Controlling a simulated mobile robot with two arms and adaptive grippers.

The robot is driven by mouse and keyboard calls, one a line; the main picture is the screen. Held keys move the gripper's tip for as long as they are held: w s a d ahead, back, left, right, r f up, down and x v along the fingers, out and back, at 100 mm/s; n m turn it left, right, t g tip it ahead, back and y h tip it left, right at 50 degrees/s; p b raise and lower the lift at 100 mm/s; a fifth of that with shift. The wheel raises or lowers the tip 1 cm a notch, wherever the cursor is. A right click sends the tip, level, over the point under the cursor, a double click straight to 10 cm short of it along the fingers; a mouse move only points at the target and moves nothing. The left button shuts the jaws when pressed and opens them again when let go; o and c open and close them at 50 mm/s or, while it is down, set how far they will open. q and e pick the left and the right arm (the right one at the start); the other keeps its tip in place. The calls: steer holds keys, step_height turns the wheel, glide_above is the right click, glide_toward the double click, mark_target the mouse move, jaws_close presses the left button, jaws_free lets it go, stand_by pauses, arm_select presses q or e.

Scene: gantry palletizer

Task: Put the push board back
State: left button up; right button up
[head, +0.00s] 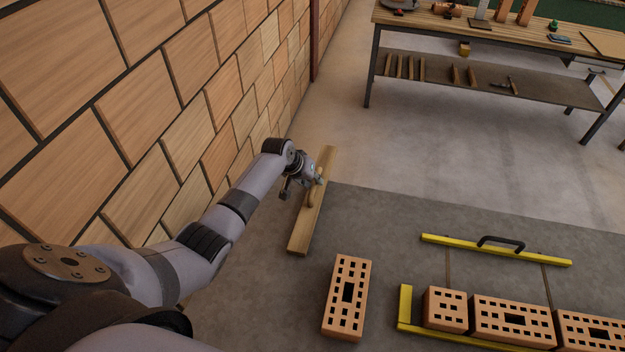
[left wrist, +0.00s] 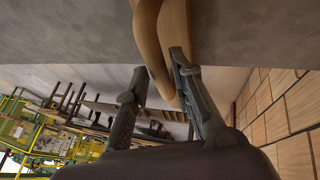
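The push board (head: 300,228) is a long wooden plank with a curved wooden handle (head: 310,197). It lies on the floor in the head view, to the right of the block wall. My left gripper (head: 302,187) is at the board's handle. In the left wrist view, the handle (left wrist: 153,45) runs between the two fingers of the left gripper (left wrist: 159,68). The fingers stand apart, with the handle between them; firm contact is not visible. The plank (left wrist: 177,22) shows behind the right-hand finger. My right gripper is not in view.
A tall block wall (head: 165,115) stands close along the left. A perforated brick (head: 346,297) lies in front of the board. Several bricks stand at the right beside a yellow stop (head: 404,305) and a yellow bar with a black handle (head: 455,245). A workbench (head: 480,32) stands at the back.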

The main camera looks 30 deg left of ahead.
arm_select(q)
steer(key=shift+o, duration=1)
steer(key=shift+r, duration=0.25)
steer(key=v, duration=1.1)
steer(key=shift+s+r, duration=0.25)
steer(key=shift+r, duration=0.05)
